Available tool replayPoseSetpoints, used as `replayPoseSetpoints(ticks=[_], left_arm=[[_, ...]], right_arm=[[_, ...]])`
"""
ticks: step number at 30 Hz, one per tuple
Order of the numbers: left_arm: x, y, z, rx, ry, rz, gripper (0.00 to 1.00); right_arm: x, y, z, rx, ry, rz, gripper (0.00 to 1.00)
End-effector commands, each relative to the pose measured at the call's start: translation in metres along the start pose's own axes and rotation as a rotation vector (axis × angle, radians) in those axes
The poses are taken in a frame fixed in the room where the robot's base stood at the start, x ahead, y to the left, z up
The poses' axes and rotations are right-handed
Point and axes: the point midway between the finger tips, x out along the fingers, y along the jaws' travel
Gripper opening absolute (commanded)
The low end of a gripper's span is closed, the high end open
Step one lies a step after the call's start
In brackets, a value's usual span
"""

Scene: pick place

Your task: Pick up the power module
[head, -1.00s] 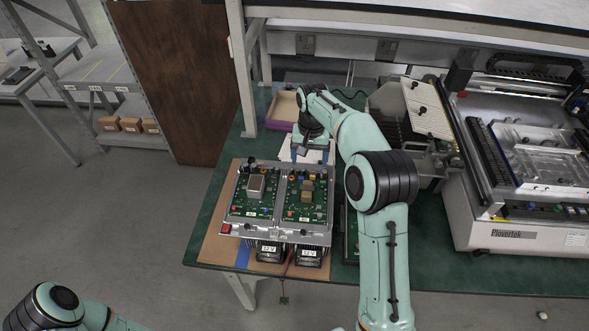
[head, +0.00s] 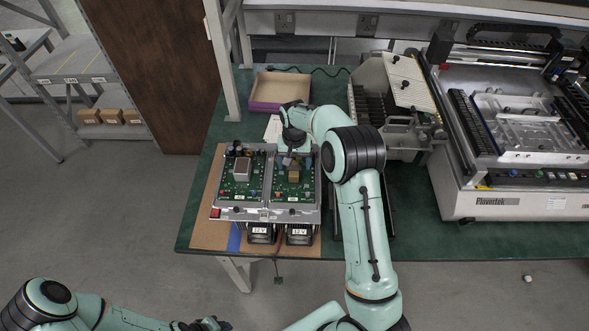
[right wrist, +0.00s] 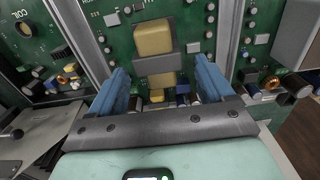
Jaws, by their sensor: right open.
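A tan-yellow block with a grey band, apparently the power module (head: 294,175), stands on the right green circuit board (head: 283,190). It also shows in the right wrist view (right wrist: 154,38), ahead of and between the blue fingers. My right gripper (head: 298,160) is open and empty over that board, just behind the block in the head view; the wrist view shows its fingers (right wrist: 160,78) spread apart. Whether they touch anything is unclear. A silver box (head: 242,168) sits on the left board. My left gripper (head: 205,324) is at the bottom edge, its jaws unclear.
Both boards sit on a grey metal fixture (head: 240,214) with black fan units (head: 262,233) in front. A purple-sided open box (head: 278,92) stands behind. A large machine (head: 515,180) fills the right. Free green table (head: 450,238) lies at the front right.

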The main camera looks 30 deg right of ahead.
Motion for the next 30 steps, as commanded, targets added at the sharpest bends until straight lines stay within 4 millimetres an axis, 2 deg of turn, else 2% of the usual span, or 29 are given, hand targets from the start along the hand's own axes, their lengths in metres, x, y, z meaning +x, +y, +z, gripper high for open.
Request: replayPoseSetpoints(ticks=[4, 11, 18, 19, 30], left_arm=[[-0.0016, 0.0013, -0.0021, 0.001, 0.003, 0.001, 0.43], [-0.0014, 0.0012, -0.0018, 0.001, 0.002, 0.001, 0.43], [-0.0014, 0.0011, -0.0018, 0.001, 0.002, 0.001, 0.43], [-0.0014, 0.0012, -0.0018, 0.001, 0.002, 0.001, 0.43], [-0.0014, 0.0012, -0.0018, 0.001, 0.002, 0.001, 0.43]], right_arm=[[0.0122, -0.0005, -0.0007, 0.000, 0.001, -0.001, 0.81], [0.0137, -0.0003, -0.0006, 0.000, 0.001, -0.001, 0.81], [0.0134, -0.0003, -0.0006, 0.000, 0.001, -0.001, 0.03], [0.0134, -0.0003, -0.0007, 0.000, 0.001, -0.001, 0.00], [0.0084, -0.0010, -0.0020, 0.000, 0.007, -0.003, 0.00]])
